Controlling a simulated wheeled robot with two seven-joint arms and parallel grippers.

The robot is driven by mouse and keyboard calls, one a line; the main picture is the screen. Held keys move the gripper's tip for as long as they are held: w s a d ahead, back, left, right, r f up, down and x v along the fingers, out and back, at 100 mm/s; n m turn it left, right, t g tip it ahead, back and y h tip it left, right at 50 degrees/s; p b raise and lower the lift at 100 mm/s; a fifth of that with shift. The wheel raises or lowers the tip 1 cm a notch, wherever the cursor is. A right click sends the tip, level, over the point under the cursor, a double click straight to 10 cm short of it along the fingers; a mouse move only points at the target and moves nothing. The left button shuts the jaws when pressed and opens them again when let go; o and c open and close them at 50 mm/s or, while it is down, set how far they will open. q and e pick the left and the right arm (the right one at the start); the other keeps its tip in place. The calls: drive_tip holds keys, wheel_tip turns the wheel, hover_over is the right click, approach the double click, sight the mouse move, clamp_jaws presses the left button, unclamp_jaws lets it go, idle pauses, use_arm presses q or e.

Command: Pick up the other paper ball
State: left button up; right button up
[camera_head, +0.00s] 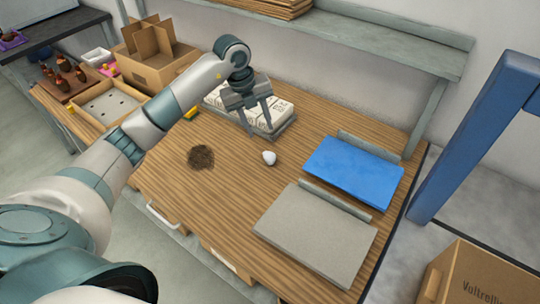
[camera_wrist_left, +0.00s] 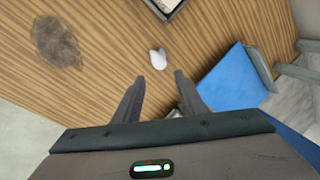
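A white paper ball (camera_head: 269,158) lies on the wooden table (camera_head: 230,200), left of the blue clipboard-like board. It also shows in the left wrist view (camera_wrist_left: 158,59), ahead of the fingertips and roughly between their lines. My left gripper (camera_head: 259,132) is open and empty, above the table just behind the ball in the head view. Its spread fingers also show in the left wrist view (camera_wrist_left: 160,82). They do not appear to touch the ball. My right gripper is not in view. No second paper ball can be made out on the table.
A blue board (camera_head: 352,172) and a grey board (camera_head: 315,232) lie to the right. A tray of white boxes (camera_head: 268,112) stands behind the gripper. A dark stain (camera_head: 201,157) marks the table. A divided cardboard box (camera_head: 150,65) stands back left. The front left table is clear.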

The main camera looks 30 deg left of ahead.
use_arm(q)
drive_tip(key=p, duration=0.2)
hover_over(269, 153)
drive_tip(key=s, duration=0.1)
drive_tip(key=f, duration=0.4)
drive_tip(key=a+f, duration=0.1)
drive_tip(key=f, duration=0.2)
drive_tip(key=shift+s, duration=0.15)
drive_tip(key=shift+d+f, duration=0.15)
drive_tip(key=shift+f, duration=0.4)
drive_tip(key=shift+f+p, duration=0.3)
drive_tip(key=shift+p, duration=0.25)
drive_tip(key=x, duration=0.1)
drive_tip(key=p+x, duration=0.1)
drive_tip(key=x, duration=0.1)
drive_tip(key=shift+w+p, duration=0.25)
drive_tip(key=shift+p, duration=0.05)
drive_tip(key=shift+w+f, duration=0.1)
drive_tip(key=shift+f, duration=0.65)
drive_tip(key=shift+c, duration=0.7)
drive_tip(key=c, duration=0.7)
